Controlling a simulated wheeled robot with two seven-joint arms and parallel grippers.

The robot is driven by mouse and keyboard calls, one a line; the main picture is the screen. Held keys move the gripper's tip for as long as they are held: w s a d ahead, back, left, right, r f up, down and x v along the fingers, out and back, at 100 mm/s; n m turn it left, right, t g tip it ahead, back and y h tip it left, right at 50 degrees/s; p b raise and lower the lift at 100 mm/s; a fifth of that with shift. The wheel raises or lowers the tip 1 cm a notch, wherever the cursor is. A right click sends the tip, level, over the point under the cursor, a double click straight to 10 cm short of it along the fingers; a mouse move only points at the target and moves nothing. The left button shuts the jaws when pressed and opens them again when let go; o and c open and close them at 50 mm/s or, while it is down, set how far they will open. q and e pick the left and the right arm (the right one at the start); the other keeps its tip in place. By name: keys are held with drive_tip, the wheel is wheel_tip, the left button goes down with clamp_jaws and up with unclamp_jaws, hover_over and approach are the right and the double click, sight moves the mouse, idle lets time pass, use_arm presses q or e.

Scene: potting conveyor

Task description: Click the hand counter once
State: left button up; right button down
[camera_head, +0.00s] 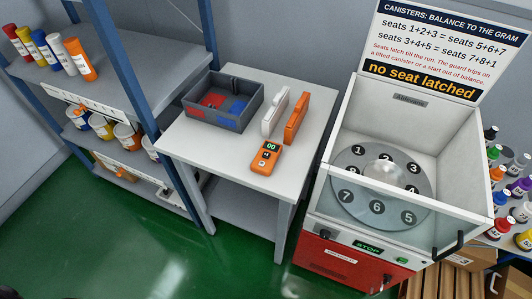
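An orange hand-held device with a small green-lit display (266,158), which looks like the hand counter, lies near the front right of the light grey table (210,150). Its display seems to read 00. Dark buttons show below the display. Nothing touches it and nothing covers it. Neither of my grippers shows in the head view.
A grey divided bin (255,107) with red and blue contents, a white upright block (274,112) and an orange one (297,118) stand behind the device. A shelf rack (120,62) stands left; a numbered-seat machine (322,205) stands right. The table's front left is clear.

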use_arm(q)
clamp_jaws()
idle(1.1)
